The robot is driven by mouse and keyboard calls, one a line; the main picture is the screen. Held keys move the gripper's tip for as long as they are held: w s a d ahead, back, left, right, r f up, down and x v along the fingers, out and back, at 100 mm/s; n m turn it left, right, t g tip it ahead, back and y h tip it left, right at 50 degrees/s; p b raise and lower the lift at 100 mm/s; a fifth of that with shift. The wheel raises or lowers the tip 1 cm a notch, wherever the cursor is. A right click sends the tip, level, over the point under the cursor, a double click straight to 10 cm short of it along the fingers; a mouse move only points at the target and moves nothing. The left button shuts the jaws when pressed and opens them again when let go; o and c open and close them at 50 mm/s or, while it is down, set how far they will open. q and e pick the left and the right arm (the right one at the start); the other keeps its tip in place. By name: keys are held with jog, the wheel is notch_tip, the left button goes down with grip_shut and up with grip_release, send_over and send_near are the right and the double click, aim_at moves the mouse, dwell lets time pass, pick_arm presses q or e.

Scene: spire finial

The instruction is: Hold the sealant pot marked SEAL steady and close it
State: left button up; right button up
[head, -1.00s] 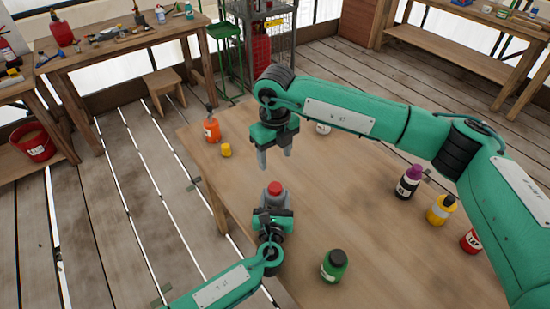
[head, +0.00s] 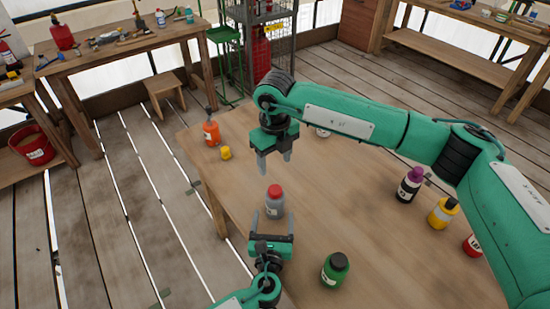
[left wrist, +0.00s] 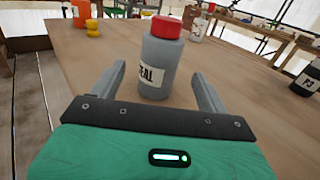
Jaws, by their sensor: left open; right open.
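The sealant pot (head: 275,204) is a grey bottle with a red cap on its top, standing upright on the table. In the left wrist view its SEAL label (left wrist: 152,75) faces my left gripper. My left gripper (head: 272,220) is open and empty on the near side of the pot, its fingers pointing toward it. The left wrist view shows the two fingers (left wrist: 159,85) spread, one to either side of the pot's lower part, without visible contact. My right gripper (head: 274,164) is open, pointing down above and just beyond the red cap, apart from it.
On the table (head: 330,210) stand an orange bottle (head: 211,132), a small yellow item (head: 226,153), a green bottle (head: 335,268), a purple-capped bottle (head: 409,186), a yellow bottle (head: 442,212) and a red one (head: 473,244). A white item (head: 322,132) is partly hidden by my right arm.

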pick_arm(q)
jog(key=s, duration=0.4)
jog(key=s+b, duration=0.1)
jog(key=s, duration=0.2)
jog(key=shift+a, duration=0.25)
jog(key=shift+s, duration=0.1)
